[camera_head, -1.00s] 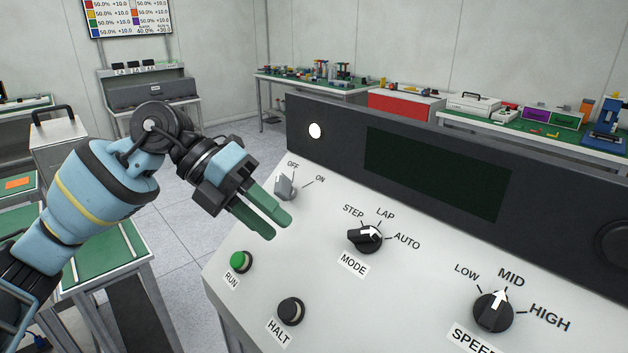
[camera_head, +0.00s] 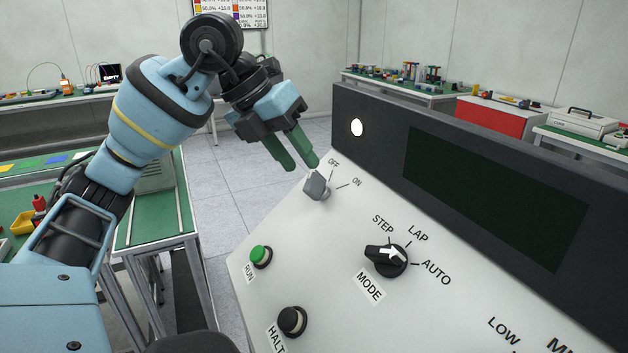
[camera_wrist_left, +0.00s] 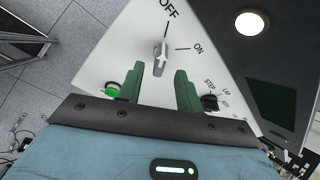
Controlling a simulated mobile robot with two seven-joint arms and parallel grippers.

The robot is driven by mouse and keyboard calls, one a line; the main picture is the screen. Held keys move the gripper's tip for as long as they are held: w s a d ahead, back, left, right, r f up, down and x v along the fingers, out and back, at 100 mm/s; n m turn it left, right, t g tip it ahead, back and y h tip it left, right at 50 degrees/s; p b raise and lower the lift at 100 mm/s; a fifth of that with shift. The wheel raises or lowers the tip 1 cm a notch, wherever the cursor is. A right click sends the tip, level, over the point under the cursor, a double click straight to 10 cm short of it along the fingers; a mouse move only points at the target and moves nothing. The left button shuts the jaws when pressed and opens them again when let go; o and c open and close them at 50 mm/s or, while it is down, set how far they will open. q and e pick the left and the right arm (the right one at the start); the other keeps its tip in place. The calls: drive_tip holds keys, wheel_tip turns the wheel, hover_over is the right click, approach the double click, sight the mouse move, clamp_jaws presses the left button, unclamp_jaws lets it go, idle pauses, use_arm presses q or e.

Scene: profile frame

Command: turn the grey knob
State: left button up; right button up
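The grey knob (camera_head: 316,187) is on the white sloped panel (camera_head: 345,240), with OFF and ON marks beside it. It also shows in the left wrist view (camera_wrist_left: 160,58), where its white pointer is toward OFF. My left gripper (camera_head: 302,167) has two green fingers, apart and empty, just above and to the left of the knob in the head view. In the left wrist view the fingers (camera_wrist_left: 159,78) point toward the knob, which lies beyond their tips and between their lines. No contact shows. My right gripper is not in view.
The panel also carries a green RUN button (camera_head: 261,256), a black HALT button (camera_head: 292,321) and a black MODE knob (camera_head: 386,258). A dark upright face with a screen (camera_head: 490,195) and a lit white lamp (camera_head: 357,128) rises behind. Open floor lies left of the panel.

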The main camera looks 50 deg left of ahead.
sight(310, 176)
use_arm(q)
drive_tip(key=shift+b+x, duration=0.35)
drive_tip(key=shift+x, duration=2.3)
drive_tip(key=shift+c, duration=0.3)
clamp_jaws()
